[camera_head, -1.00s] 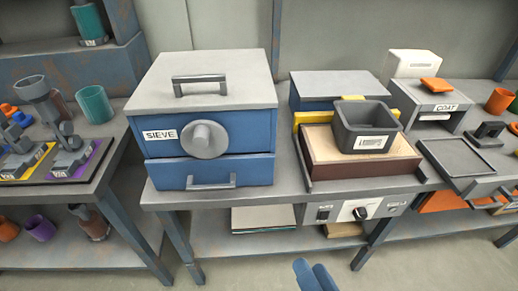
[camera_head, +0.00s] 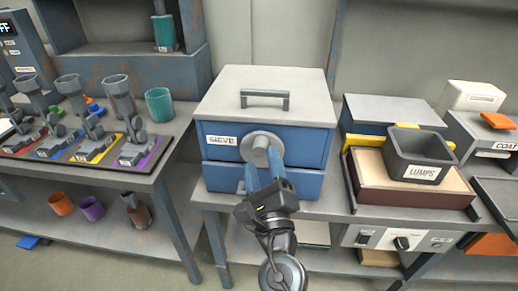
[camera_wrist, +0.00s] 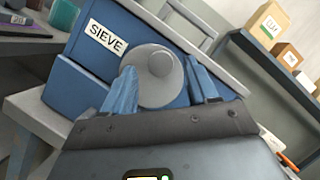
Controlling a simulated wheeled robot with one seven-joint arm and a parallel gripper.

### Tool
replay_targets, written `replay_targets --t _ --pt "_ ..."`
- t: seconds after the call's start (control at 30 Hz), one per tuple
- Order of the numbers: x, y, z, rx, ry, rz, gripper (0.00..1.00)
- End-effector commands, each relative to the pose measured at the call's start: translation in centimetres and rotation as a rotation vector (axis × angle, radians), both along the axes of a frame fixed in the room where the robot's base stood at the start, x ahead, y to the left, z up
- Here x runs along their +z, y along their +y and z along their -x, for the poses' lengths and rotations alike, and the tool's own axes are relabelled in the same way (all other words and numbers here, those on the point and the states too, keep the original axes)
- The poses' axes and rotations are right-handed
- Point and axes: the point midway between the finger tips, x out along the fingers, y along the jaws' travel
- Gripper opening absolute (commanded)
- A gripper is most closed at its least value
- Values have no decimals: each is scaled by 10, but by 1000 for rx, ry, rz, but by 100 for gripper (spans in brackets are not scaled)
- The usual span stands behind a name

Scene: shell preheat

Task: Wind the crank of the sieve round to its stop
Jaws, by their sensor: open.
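The sieve (camera_head: 220,155) is a blue box with a grey lid and a "SIEVE" label, standing on the bench. Its crank (camera_head: 258,148) is a round grey disc with a raised hub on the front face; it fills the middle of the wrist view (camera_wrist: 160,65). My gripper (camera_head: 262,172) is open in front of the sieve, its blue fingers pointing at the crank. In the wrist view the two fingers (camera_wrist: 162,88) lie on either side of the disc, and I cannot tell whether they touch it. My gripper hides part of the drawer below.
A grey bin labelled "LUMPS" (camera_head: 418,158) stands on a wooden-topped box (camera_head: 370,178) to the right. A lid handle (camera_head: 264,96) rises from the sieve's top. Several cups on coloured stands occupy the left bench.

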Motion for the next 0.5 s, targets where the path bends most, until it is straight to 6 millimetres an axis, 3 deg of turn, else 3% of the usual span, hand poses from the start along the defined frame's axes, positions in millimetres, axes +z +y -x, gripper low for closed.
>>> replay_targets --t 0.2,0.5 --pt "8 7 -29 0 1 -1 58" --pt "11 10 -39 1 3 -1 58"
